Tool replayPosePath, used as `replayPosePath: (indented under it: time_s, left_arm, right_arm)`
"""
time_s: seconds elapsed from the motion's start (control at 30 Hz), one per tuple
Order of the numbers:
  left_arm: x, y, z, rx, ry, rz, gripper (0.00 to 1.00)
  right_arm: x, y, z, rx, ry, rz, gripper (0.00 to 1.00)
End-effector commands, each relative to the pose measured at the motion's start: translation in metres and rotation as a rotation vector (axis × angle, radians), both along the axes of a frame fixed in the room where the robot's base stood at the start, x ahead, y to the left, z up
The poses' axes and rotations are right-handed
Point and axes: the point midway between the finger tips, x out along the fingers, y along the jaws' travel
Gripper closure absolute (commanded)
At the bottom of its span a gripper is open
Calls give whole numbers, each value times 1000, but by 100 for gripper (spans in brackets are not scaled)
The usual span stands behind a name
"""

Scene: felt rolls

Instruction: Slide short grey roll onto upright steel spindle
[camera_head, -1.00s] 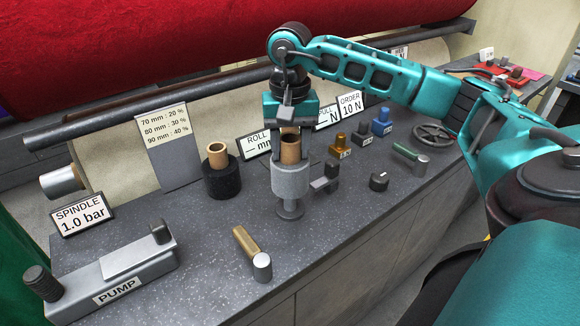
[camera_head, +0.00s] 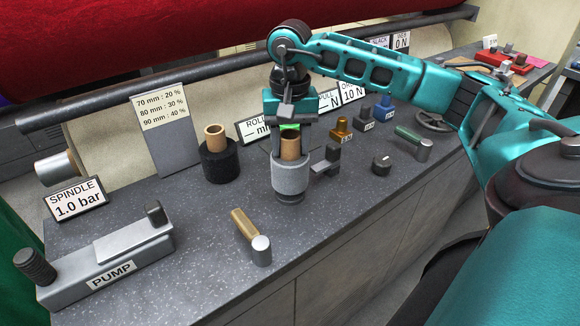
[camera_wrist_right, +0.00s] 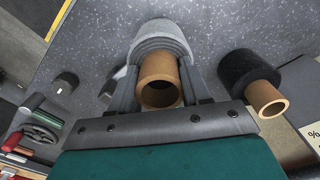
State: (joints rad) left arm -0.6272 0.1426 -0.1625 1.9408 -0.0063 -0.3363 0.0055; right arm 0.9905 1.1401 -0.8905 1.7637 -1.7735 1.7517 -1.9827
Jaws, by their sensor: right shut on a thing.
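The short grey roll (camera_head: 289,178), a grey felt sleeve on a brown core tube (camera_head: 290,146), stands upright over the steel spindle. Only the spindle's round base (camera_head: 290,197) shows, just under the roll; its post is hidden inside. I cannot tell whether the roll touches the base. My right gripper (camera_head: 289,150) points down, its fingers on either side of the core, shut on the roll. In the right wrist view the grey roll (camera_wrist_right: 160,38) and the open end of its core lie between the fingers (camera_wrist_right: 163,88). My left gripper is out of view.
A black roll (camera_head: 219,165) stands to the left. A dark bracket (camera_head: 327,160) is close on the right of the grey roll. A brass-handled lever (camera_head: 252,237) and the pump (camera_head: 110,262) are nearer the front left. Bare counter lies in front of the roll.

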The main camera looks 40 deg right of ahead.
Motion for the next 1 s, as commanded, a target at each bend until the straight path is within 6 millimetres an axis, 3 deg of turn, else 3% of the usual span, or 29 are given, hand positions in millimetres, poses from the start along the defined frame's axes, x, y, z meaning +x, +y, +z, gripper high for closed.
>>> replayPosePath:
  time_s: [1.0]
  left_arm:
    - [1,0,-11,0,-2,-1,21]
  right_arm:
    - [0,0,-15,-1,-1,0,92]
